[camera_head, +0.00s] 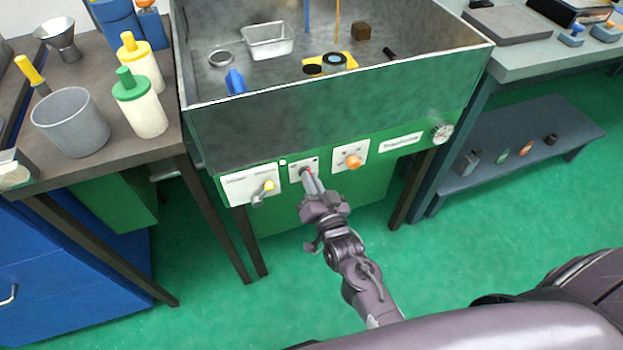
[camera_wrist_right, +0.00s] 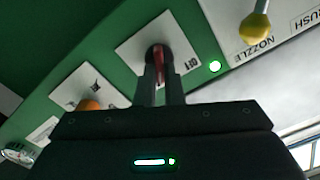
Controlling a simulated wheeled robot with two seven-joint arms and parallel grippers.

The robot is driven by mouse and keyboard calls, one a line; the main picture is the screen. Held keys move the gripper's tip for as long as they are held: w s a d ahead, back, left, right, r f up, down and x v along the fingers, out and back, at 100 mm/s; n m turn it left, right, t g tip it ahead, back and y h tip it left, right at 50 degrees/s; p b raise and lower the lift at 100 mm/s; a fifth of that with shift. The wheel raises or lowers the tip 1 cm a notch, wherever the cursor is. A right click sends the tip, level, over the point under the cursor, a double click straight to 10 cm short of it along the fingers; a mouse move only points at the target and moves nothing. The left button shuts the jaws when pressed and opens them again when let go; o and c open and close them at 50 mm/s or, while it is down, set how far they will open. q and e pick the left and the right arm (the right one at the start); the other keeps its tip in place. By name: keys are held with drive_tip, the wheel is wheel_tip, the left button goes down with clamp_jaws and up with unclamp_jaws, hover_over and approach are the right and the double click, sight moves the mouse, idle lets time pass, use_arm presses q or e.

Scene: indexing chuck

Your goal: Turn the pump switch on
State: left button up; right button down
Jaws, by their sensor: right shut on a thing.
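The pump switch is a small red handle (camera_wrist_right: 158,62) on a white plate (camera_head: 296,163) on the green front panel of the sink unit. The word OFF is readable on the plate in the right wrist view, to the right of the handle. My right gripper (camera_head: 310,180) reaches up to the panel; in the wrist view its two fingers (camera_wrist_right: 160,85) stand on either side of the red handle and are shut on it. The fingers hide part of the plate, so other lettering there cannot be read. My left gripper is not in view.
A yellow-tipped nozzle lever (camera_head: 268,187) is to the left and an orange knob (camera_head: 353,161) to the right, both close. A gauge (camera_head: 442,132) is at the panel's right end. A metal basin (camera_head: 330,110) is above.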

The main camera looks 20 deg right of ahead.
idle(0.4)
drive_tip(key=c, duration=1.5)
unclamp_jaws()
drive_tip(key=shift+c, duration=0.2)
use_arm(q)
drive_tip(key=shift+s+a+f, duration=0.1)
use_arm(e)
drive_tip(key=s, duration=0.7)
drive_tip(key=shift+s+d, duration=0.15)
drive_tip(key=shift+s, duration=0.2)
